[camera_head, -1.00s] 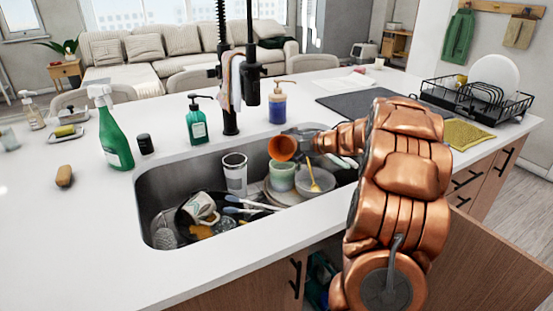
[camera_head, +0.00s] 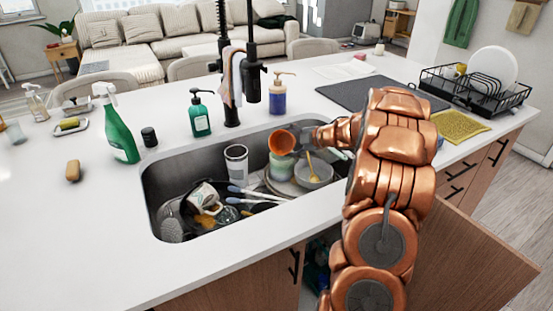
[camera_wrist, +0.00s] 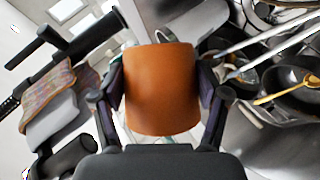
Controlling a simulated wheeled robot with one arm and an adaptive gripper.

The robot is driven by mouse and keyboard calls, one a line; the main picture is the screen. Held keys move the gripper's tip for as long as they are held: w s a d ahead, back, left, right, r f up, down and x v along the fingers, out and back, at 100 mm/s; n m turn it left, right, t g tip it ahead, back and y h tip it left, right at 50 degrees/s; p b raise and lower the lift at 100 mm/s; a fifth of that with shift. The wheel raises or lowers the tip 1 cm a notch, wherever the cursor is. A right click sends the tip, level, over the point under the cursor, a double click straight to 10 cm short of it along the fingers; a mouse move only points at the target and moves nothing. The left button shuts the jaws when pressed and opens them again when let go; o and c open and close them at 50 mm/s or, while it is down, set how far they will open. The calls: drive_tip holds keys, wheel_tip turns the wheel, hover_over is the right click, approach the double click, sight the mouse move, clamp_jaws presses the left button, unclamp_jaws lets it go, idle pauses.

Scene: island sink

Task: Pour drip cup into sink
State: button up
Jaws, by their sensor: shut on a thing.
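The drip cup is an orange-brown cup (camera_head: 282,142), held over the sink (camera_head: 160,178) and tipped, with its open mouth facing left and towards the camera in the head view. In the wrist view the cup's outer side (camera_wrist: 162,90) fills the space between the fingers. My gripper (camera_wrist: 162,95) is shut on it, one finger on each side; in the head view my gripper (camera_head: 303,138) comes from the right. A pale green cup (camera_head: 281,166) stands in the sink just below. The drip cup's contents cannot be seen.
The sink also holds a grey-white tumbler (camera_head: 236,165), a bowl with a yellow spoon (camera_head: 313,172), a patterned mug (camera_head: 206,196) and several utensils. The black faucet (camera_head: 232,75) rises behind the sink. A green spray bottle (camera_head: 119,130) and soap bottles stand on the counter.

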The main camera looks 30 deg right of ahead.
drive_tip(key=shift+p, duration=0.75)
drive_tip(key=shift+w+f+m+g+p, duration=0.1)
drive_tip(key=shift+m+g+p, duration=0.25)
drive_tip(key=shift+p, duration=0.75)
drive_tip(key=shift+p, duration=0.45)
drive_tip(key=shift+f+m+y+p, duration=0.3)
drive_tip(key=shift+m+y+p, duration=0.1)
drive_tip(key=shift+p, duration=0.7)
drive_tip(key=shift+a+f+g+p, duration=0.1)
drive_tip(key=shift+g+p, duration=0.15)
drive_tip(key=shift+p, duration=0.5)
drive_tip(key=shift+f+p, duration=0.1)
drive_tip(key=shift+p, duration=0.3)
drive_tip(key=shift+w+m+p, duration=0.15)
drive_tip(key=shift+m+p, duration=0.1)
drive_tip(key=shift+p, duration=0.5)
drive_tip(key=shift+f+y+p, duration=0.15)
drive_tip(key=shift+y+p, duration=0.15)
drive_tip(key=shift+p, duration=0.45)
drive_tip(key=shift+w+f+m+g+p, duration=0.1)
drive_tip(key=shift+f+m+g+p, duration=0.2)
drive_tip(key=shift+p, duration=0.85)
